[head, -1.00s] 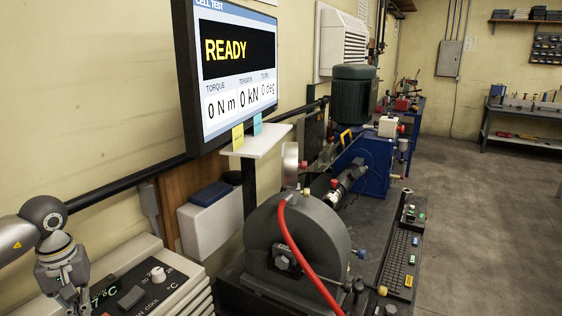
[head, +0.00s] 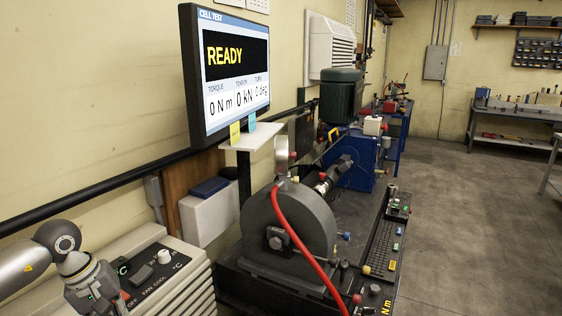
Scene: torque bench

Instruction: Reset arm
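My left arm comes in at the lower left, and its gripper (head: 108,300) hangs in front of a pale control unit with a knob. The fingertips run off the bottom edge, so I cannot tell whether they are open or shut. My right gripper is not in view. The torque bench (head: 290,235) stands in the middle, with a dark rounded housing, a red hose (head: 290,228) and a round gauge on top. The monitor (head: 235,75) above it reads READY, 0 N m, 0 kN and 0 deg.
The pale control unit (head: 165,257) stands right beside my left gripper. A black rail (head: 100,185) runs along the wall. A keyboard-like panel (head: 385,245) lies on the bench's right side. The grey floor (head: 465,230) at the right is clear. A shelf table (head: 515,130) stands at the back right.

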